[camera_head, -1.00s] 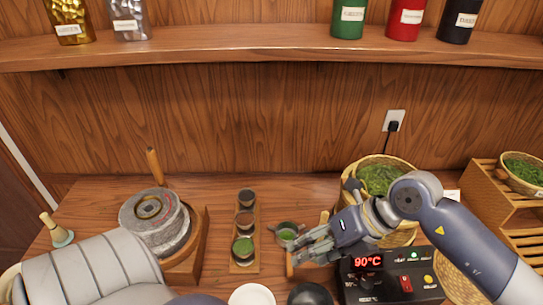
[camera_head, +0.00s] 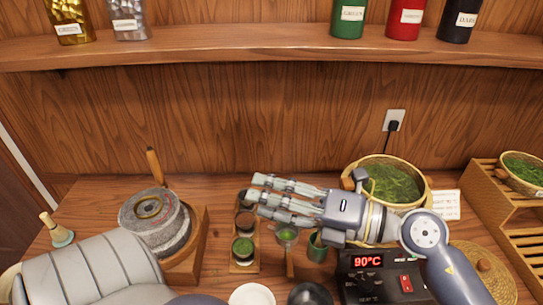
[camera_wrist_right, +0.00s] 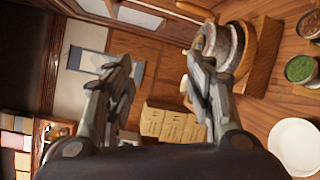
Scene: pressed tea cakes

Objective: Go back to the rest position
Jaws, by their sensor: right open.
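My right gripper (camera_head: 262,190) is open and empty in the head view. It points left above the counter, over the small cup rack (camera_head: 244,264) and the green tea cup (camera_head: 287,237), and partly hides them. In the right wrist view my right gripper (camera_wrist_right: 160,82) shows its two fingers spread apart with nothing between them. My left arm shows as a grey link at the lower left of the head view; its gripper is not in view.
A stone mill (camera_head: 157,222) stands at left on a wooden base. A basket of green leaves (camera_head: 392,182) is behind my right wrist. A heater reading 90°C (camera_head: 370,280), a white plate (camera_head: 252,295) and a black bowl (camera_head: 310,294) are in front. A shelf (camera_head: 250,45) spans above.

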